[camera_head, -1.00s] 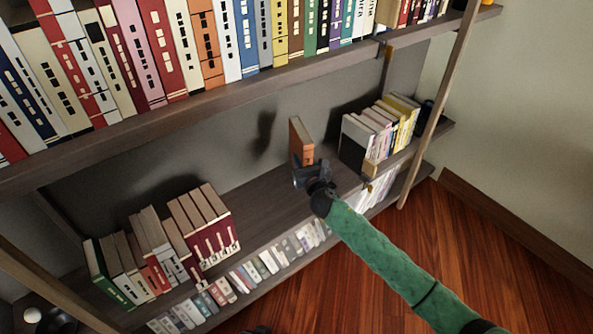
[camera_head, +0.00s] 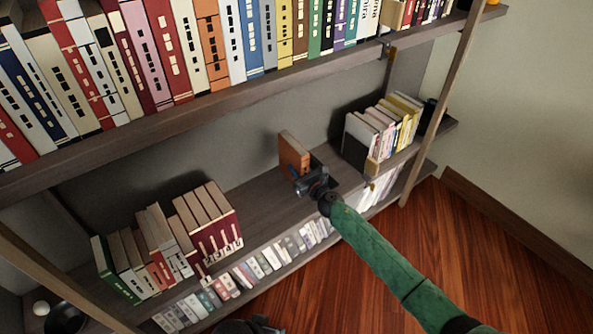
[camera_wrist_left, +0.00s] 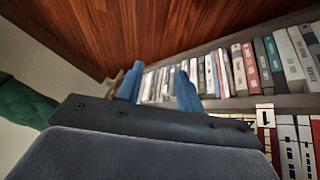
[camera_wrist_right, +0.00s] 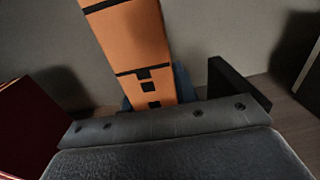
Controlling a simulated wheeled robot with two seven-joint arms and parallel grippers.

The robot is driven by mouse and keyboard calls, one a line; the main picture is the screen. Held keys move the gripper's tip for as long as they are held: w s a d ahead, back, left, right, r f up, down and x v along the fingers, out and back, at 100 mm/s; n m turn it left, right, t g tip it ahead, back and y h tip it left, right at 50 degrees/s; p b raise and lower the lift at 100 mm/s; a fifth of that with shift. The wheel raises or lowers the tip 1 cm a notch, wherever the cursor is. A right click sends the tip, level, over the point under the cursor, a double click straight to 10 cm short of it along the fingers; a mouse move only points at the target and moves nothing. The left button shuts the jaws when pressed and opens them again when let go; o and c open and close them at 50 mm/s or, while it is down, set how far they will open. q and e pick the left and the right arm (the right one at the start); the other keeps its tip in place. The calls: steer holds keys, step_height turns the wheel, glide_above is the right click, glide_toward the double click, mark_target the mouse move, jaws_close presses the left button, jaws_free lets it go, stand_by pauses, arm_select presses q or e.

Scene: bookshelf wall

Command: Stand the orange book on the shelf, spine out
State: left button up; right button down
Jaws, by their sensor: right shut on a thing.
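The orange book (camera_head: 294,153) is upright but tilted, above or on the middle shelf (camera_head: 262,202), in the gap between two groups of books. My right gripper (camera_head: 308,182) is shut on its lower part, on the side towards the room. In the right wrist view the orange spine with black marks (camera_wrist_right: 138,38) faces the camera, with blue fingers (camera_wrist_right: 155,95) around its lower end. I cannot tell whether its bottom touches the shelf. My left gripper (camera_wrist_left: 158,88) is open and empty, its blue fingers apart, facing lower-shelf books.
Dark red books (camera_head: 212,222) and other books stand left of the gap. A black-ended group (camera_head: 385,130) stands right of it. A full upper shelf (camera_head: 240,92) overhangs, and a wooden post (camera_head: 437,105) rises at right. Small books (camera_head: 270,260) fill the lower shelf.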

steer(key=shift+a+f+n+y, duration=0.2)
steer(key=shift+f+n+y, duration=0.15)
steer(key=shift+f, duration=0.3)
arm_select(q)
step_height(320, 180, up, 2)
steer(key=shift+a+r, duration=0.1)
steer(key=shift+r, duration=0.05)
steer(key=shift+f, duration=0.25)
